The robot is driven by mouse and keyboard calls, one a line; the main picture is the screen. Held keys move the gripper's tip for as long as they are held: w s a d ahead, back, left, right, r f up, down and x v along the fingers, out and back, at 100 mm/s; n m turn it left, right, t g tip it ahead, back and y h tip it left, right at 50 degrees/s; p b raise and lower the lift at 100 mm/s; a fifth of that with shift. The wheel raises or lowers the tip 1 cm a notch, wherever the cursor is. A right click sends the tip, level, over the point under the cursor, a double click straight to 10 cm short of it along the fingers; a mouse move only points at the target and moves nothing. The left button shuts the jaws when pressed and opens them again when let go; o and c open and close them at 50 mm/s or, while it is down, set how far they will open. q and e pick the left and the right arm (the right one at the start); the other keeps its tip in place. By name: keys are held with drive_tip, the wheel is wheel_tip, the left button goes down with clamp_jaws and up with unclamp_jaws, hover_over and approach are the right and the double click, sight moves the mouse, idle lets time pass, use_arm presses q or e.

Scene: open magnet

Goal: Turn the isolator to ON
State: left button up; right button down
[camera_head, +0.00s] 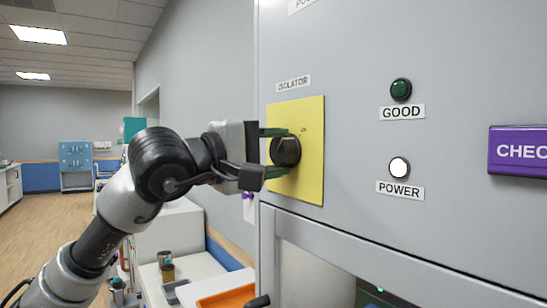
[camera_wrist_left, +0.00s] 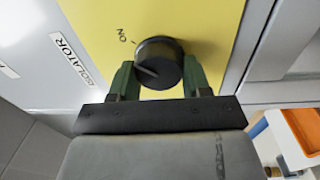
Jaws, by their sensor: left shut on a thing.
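The isolator is a round black knob (camera_head: 286,151) on a yellow plate (camera_head: 311,130), under the ISOLATOR label (camera_head: 293,83) on a grey cabinet front. My left gripper (camera_head: 276,152) has its green fingers on either side of the knob, shut on it. In the left wrist view the knob (camera_wrist_left: 160,60) sits between the finger tips. A pale line on its face points to the left, and the ON mark (camera_wrist_left: 122,35) is on the plate to the upper left, apart from that line. My right gripper is not in view.
The panel carries a dark green GOOD lamp (camera_head: 401,89), a white lit POWER lamp (camera_head: 399,167) and a purple CHECK-like sign (camera_head: 517,151), cut off by the frame. An orange tray (camera_head: 227,297) stands low at the front. Open floor lies at the left.

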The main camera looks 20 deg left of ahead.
use_arm(q)
drive_tip(key=shift+m, duration=0.6)
drive_tip(key=o, duration=0.9)
drive_tip(key=shift+o, duration=0.2)
drive_tip(key=shift+s+a+f+b, duration=0.1)
drive_tip(key=shift+s+a+b, duration=0.2)
drive_tip(key=shift+s+b, duration=0.1)
drive_tip(key=b+v, duration=0.2)
drive_tip(key=v, duration=0.7)
drive_tip(key=shift+s+a+b, duration=0.25)
drive_tip(key=shift+s+b, duration=0.1)
drive_tip(key=shift+b, duration=0.05)
